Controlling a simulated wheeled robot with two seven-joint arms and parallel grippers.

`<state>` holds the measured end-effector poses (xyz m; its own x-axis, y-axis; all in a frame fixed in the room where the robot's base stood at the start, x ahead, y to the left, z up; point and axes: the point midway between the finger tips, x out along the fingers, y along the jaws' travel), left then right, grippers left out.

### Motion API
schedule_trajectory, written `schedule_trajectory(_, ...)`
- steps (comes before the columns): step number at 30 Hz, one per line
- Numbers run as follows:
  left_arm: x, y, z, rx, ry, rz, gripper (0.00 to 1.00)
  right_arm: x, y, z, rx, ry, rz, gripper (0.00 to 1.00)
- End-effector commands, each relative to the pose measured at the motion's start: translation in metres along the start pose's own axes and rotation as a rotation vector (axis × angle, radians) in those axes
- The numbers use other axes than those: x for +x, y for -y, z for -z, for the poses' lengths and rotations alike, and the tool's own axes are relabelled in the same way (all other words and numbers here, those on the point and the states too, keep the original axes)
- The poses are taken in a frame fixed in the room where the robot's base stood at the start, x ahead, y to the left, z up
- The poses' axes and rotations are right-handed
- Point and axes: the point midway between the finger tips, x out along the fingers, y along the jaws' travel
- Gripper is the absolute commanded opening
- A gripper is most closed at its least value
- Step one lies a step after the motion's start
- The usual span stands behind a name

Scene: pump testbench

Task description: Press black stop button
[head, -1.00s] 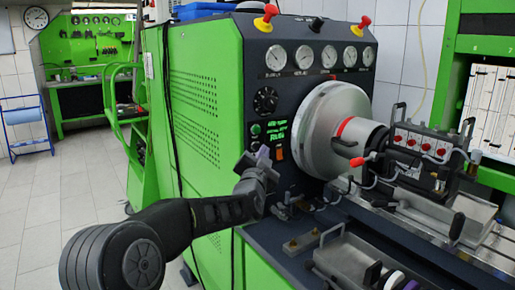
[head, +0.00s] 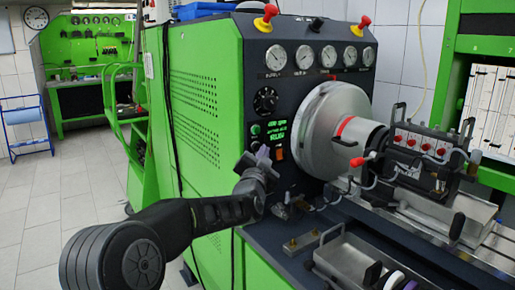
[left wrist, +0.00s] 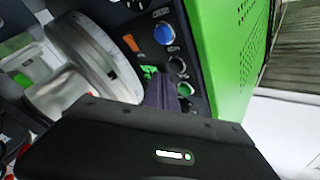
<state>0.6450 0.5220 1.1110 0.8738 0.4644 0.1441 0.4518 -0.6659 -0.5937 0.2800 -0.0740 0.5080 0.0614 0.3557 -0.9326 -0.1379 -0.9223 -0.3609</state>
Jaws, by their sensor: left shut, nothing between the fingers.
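The black stop button (left wrist: 177,65) sits on the dark panel between a green button (left wrist: 185,89) and a blue button (left wrist: 165,33) in the left wrist view. In the head view, the black button (head: 256,142) shows just below the green button (head: 255,130) and above my gripper. My left gripper (head: 264,154) is shut and empty, its fingers pointing at the panel. Its fingers (left wrist: 161,92) show beside the black button in the left wrist view; I cannot tell whether they touch the panel. The blue button is hidden in the head view. My right gripper is not in view.
An orange switch (head: 279,154) and a green display (head: 277,134) are right of the buttons. A black dial knob (head: 265,99) is above. A big round metal housing (head: 325,130) stands close on the right. Fittings and a metal tray (head: 347,259) occupy the bench below.

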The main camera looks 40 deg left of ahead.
Motion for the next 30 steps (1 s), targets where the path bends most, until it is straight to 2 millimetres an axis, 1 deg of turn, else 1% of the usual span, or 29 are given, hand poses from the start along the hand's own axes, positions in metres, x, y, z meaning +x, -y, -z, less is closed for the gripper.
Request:
schedule_trajectory(14, 0.0057, 0.0037, -0.0046, -0.001, 0.000, 0.000, 0.00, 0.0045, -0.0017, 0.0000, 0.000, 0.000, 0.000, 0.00)
schedule_trajectory(30, 0.0070, 0.0050, -0.0052, 0.000, 0.000, 0.000, 0.00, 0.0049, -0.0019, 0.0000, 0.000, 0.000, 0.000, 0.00)
